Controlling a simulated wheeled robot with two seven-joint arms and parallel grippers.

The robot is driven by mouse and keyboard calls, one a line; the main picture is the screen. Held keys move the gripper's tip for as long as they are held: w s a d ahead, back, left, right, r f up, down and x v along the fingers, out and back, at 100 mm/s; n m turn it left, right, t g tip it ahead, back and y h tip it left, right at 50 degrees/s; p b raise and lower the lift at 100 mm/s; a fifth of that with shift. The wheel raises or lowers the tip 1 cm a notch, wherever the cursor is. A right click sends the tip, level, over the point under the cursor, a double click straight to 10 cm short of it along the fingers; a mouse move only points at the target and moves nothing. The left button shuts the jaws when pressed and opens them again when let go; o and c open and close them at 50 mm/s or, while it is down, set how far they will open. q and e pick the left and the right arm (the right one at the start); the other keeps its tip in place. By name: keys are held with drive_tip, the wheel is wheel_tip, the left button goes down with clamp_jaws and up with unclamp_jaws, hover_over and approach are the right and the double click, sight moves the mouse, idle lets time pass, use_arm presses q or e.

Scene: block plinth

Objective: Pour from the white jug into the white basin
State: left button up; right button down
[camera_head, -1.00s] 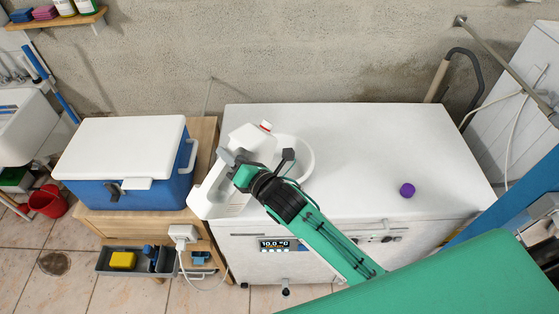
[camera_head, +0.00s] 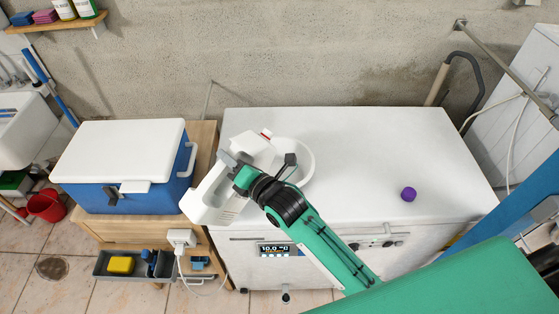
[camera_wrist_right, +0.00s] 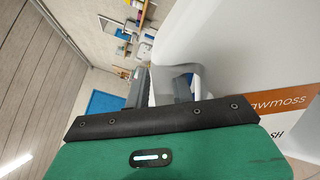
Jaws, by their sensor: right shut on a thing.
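The white jug (camera_head: 206,198) is in my right gripper (camera_head: 237,166), above the left end of the white chest top. It is tilted, its red-marked mouth end (camera_head: 266,133) towards the back right and its base towards the front left. The white basin (camera_head: 309,160) is a round bowl on the chest, just right of the jug; jug and gripper hide its left part and most of its inside. No liquid stream is visible. In the right wrist view, the jug (camera_wrist_right: 240,45) with its orange label fills the right side, beside the gripper fingers (camera_wrist_right: 172,85). My left gripper is out of view.
The white chest (camera_head: 370,150) has free room on its right, with a purple ball (camera_head: 408,194) near the front. A blue cooler with a white lid (camera_head: 120,150) stands left on a wooden bench (camera_head: 203,135). A grey tray (camera_head: 105,268) sticks out below it.

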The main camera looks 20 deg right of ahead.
sight(250, 156)
drive_tip(key=shift+d+r+m, duration=0.15)
drive_tip(key=shift+r+m, duration=0.1)
drive_tip(key=shift+m, duration=0.35)
idle(1.1)
drive_tip(key=shift+w+d+m+b, duration=0.2)
drive_tip(key=shift+m+b, duration=0.25)
drive_tip(key=shift+m, duration=0.35)
idle(1.5)
drive_tip(key=shift+w+d+f+m, duration=0.1)
drive_tip(key=shift+w+d+m, duration=0.2)
drive_tip(key=shift+d+m, duration=0.25)
drive_tip(key=shift+w+d+f+m, duration=0.1)
drive_tip(key=shift+w+d+m, duration=0.2)
drive_tip(key=shift+d, duration=0.3)
idle(1.5)
drive_tip(key=shift+w+d+r+m+p, duration=0.1)
drive_tip(key=shift+d+m+p, duration=0.2)
drive_tip(key=shift+m, duration=0.25)
idle(0.8)
